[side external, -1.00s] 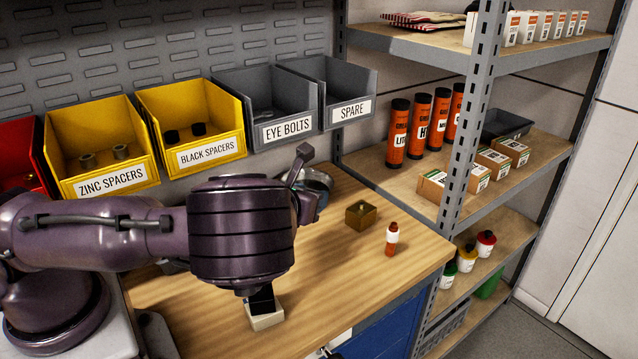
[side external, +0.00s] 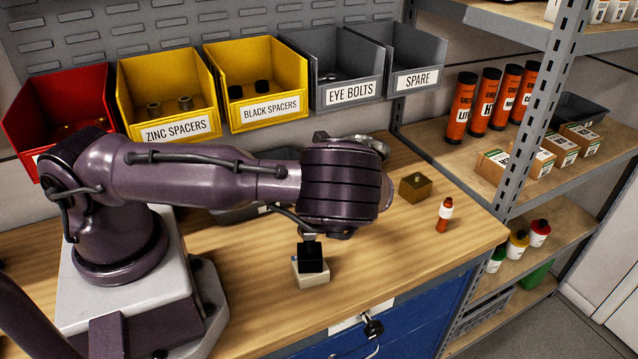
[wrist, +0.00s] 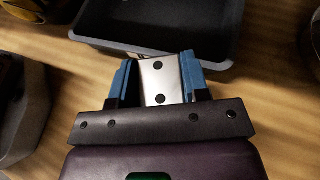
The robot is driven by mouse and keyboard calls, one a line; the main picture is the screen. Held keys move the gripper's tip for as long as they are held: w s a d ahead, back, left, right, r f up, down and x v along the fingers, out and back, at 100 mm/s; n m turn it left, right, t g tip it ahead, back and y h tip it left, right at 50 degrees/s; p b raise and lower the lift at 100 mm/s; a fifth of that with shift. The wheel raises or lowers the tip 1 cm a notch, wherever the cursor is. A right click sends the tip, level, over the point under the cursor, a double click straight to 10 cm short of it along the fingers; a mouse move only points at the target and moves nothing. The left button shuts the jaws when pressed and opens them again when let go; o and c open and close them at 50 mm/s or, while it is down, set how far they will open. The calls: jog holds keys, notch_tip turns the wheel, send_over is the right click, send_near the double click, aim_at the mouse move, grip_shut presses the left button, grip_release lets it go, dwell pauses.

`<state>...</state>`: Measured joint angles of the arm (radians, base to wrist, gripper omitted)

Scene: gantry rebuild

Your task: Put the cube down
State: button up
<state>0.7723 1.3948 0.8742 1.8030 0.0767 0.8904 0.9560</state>
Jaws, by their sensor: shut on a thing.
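My gripper (side external: 311,246) points down over the front part of the wooden bench (side external: 250,285). It is shut on the pale cube (side external: 311,275), which shows below the black finger in the side external view. The cube is at or just above the bench top; I cannot tell whether it touches. In the wrist view my gripper (wrist: 158,80) has blue pads on both sides of the cube, whose light face (wrist: 160,82) bears two dark dots. The cube's far side is hidden.
A grey tray (wrist: 100,45) lies just beyond the gripper in the wrist view. A brass block (side external: 415,187) and an orange bottle (side external: 444,215) stand to the right. Labelled bins (side external: 265,110) line the back. Bench around the cube is clear.

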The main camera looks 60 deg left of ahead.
notch_tip(320, 180, up, 3)
jog(key=s+d+n+g+h, duration=0.2)
jog(key=s+n+g+h, duration=0.1)
jog(key=n+g, duration=0.15)
jog(key=shift+d+f, duration=0.15)
jog(key=shift+f, duration=3.2)
jog(key=shift+f, duration=0.45)
jog(key=o, duration=1.1)
jog(key=shift+o, duration=0.2)
jog(key=shift+w+d, duration=0.1)
